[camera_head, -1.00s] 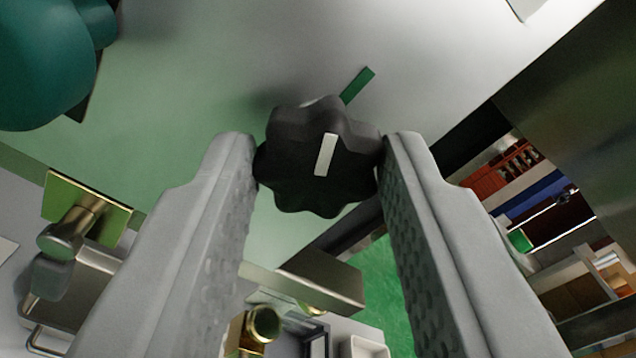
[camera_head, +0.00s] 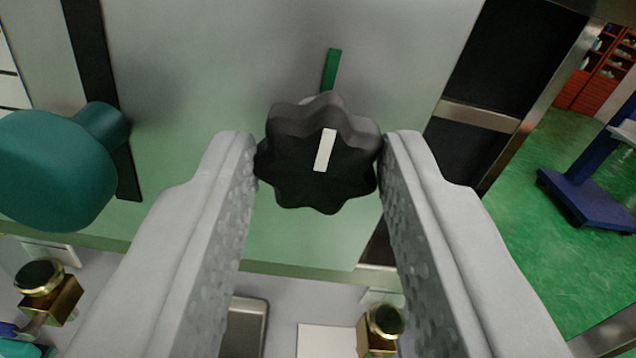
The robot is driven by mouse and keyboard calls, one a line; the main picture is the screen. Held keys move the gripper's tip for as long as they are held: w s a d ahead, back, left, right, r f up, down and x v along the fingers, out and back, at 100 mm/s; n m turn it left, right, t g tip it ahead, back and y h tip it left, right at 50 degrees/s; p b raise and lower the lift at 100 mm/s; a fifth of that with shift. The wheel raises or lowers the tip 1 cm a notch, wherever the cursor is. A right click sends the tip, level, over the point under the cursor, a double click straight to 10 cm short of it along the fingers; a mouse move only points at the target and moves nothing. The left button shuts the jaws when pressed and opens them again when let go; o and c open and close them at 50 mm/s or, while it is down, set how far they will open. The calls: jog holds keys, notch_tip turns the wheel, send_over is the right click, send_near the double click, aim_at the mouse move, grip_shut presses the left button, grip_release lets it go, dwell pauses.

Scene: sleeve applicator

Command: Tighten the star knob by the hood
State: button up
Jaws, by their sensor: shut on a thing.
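The black star knob (camera_head: 318,178) sits on the pale metal panel (camera_head: 210,60) in the middle of the view. A white line marks its face, tilted slightly right of upright. A green mark (camera_head: 332,70) on the panel shows just above the knob, nearly upright and close to in line with the white line. My gripper (camera_head: 318,160) has one finger on each side of the knob and is shut on it. The knob's shaft is hidden behind it. I cannot tell which part of the machine is the hood.
A teal rounded handle (camera_head: 50,170) sticks out at the left beside a dark slot. Brass fittings (camera_head: 50,290) stand below left, with another brass fitting (camera_head: 382,325) below right. A blue wheeled stand (camera_head: 590,185) is on the green floor at the right.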

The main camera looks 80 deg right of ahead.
jog(key=shift+f, duration=0.15)
jog(key=o, duration=1)
jog(key=v, duration=1.7)
jog(key=shift+a, duration=0.25)
